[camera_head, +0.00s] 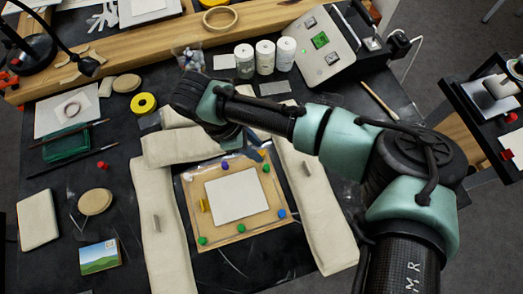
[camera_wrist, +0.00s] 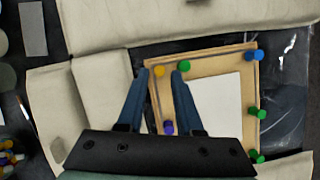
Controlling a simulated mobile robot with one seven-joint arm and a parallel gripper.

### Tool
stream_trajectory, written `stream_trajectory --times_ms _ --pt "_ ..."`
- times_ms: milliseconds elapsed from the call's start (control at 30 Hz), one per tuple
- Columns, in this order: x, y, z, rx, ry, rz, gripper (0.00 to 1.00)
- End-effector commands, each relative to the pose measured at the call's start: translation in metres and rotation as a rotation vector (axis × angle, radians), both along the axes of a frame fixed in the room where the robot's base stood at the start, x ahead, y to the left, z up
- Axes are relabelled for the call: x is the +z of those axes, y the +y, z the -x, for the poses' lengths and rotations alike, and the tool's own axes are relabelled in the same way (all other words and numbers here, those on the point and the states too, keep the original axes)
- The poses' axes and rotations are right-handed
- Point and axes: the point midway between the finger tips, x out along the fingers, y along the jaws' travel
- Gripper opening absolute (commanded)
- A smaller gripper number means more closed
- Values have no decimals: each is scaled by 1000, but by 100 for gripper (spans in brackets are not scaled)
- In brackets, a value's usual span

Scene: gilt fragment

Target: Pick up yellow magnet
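The yellow magnet (camera_wrist: 159,71) is a small round yellow-orange piece near the corner of a tan board (camera_wrist: 215,66). In the wrist view it shows between the tips of my gripper (camera_wrist: 158,80), whose two blue fingers are apart and hold nothing. I cannot tell whether the tips are at its height or above it. A green magnet (camera_wrist: 184,66) is close beside the right fingertip. In the head view my gripper (camera_head: 254,153) is over the board's upper right edge and seems to hide this magnet. A yellow piece (camera_head: 204,205) also shows on the board's left edge.
A purple magnet (camera_wrist: 168,127), a blue magnet (camera_wrist: 258,55) and other green magnets (camera_wrist: 252,111) sit around a white sheet (camera_wrist: 222,100) on the board. Beige sandbags (camera_head: 160,225) border the board on three sides. White jars (camera_head: 265,57) stand behind.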

Motion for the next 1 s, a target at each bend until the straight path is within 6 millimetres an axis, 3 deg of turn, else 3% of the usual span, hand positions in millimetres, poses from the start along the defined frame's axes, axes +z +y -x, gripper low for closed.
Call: stream_trajectory --times_ms 200,433,633,1000 --pt "-21 -8 -1 0 0 0 35" --pt "-22 -9 -1 1 0 -1 35" --pt "-22 -9 -1 0 0 -1 0" --pt "-21 -8 -1 0 0 -1 0"
